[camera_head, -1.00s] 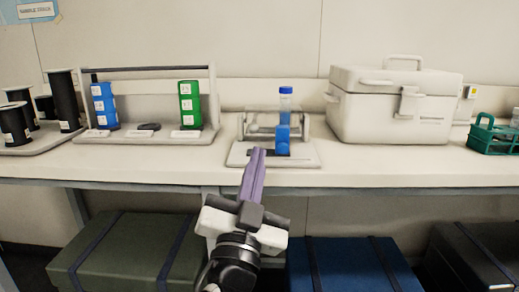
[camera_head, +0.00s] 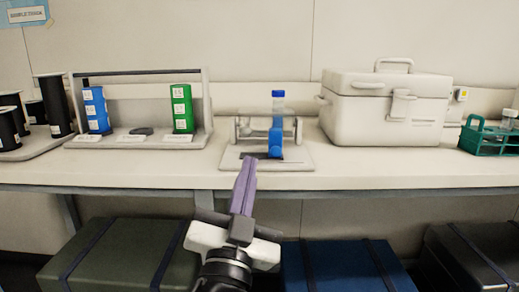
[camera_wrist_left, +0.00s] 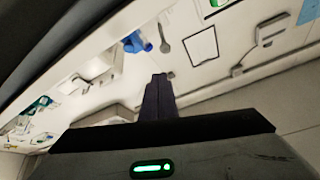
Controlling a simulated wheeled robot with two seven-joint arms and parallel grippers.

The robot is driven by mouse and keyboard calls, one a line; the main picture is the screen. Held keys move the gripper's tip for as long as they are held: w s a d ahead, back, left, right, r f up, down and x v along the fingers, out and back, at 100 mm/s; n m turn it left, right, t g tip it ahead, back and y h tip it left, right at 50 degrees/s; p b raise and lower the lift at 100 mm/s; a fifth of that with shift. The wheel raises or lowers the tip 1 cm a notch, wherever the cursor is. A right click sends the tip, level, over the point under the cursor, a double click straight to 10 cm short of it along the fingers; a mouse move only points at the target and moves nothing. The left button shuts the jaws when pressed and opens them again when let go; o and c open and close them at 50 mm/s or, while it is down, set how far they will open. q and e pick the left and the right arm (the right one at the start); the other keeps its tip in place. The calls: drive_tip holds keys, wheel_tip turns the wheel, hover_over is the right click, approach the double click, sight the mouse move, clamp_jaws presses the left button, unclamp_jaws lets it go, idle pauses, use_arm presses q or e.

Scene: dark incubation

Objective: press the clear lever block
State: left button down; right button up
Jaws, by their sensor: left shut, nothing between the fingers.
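The clear lever block (camera_head: 252,129) appears as a see-through piece on a small white stand (camera_head: 295,163) on the bench; its exact edges are hard to make out. A blue-capped tube (camera_head: 278,108) stands upright at the stand, with a blue piece (camera_head: 275,145) at its lower end. My left gripper (camera_head: 249,160) has its purple fingers shut and empty. In the head view its tips overlap the stand's front left edge; I cannot tell whether they touch. In the left wrist view the fingers (camera_wrist_left: 158,85) point toward the bench, with a blue item (camera_wrist_left: 135,42) beyond them. My right gripper is out of view.
A rack with a blue block (camera_head: 96,110) and a green block (camera_head: 182,108) stands left of the stand. Black cylinders (camera_head: 52,105) are farther left. A white cooler box (camera_head: 385,110) stands close on the right, then a green tube rack (camera_head: 487,138). Cases sit below the bench.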

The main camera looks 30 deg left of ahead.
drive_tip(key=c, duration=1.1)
use_arm(q)
drive_tip(key=s+d+f+m+g+h, duration=0.1)
drive_tip(key=d+f+g+h, duration=0.15)
drive_tip(key=f, duration=0.95)
drive_tip(key=d+f+m+g+h, duration=0.1)
drive_tip(key=d+f+g+h, duration=0.2)
drive_tip(key=f, duration=0.8)
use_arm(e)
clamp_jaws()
use_arm(q)
drive_tip(key=s+d+f+g+h, duration=0.2)
drive_tip(key=s+f+g, duration=0.1)
drive_tip(key=s+f, duration=0.5)
drive_tip(key=s+d+f+n+g+h, duration=0.1)
drive_tip(key=s+d+f+g+h, duration=0.2)
drive_tip(key=s+f, duration=0.6)
wheel_tip(320, 180, down, 4)
drive_tip(key=shift+s+f+g+h, duration=0.1)
drive_tip(key=shift+s+g+h, duration=0.1)
drive_tip(key=shift+g+h, duration=0.25)
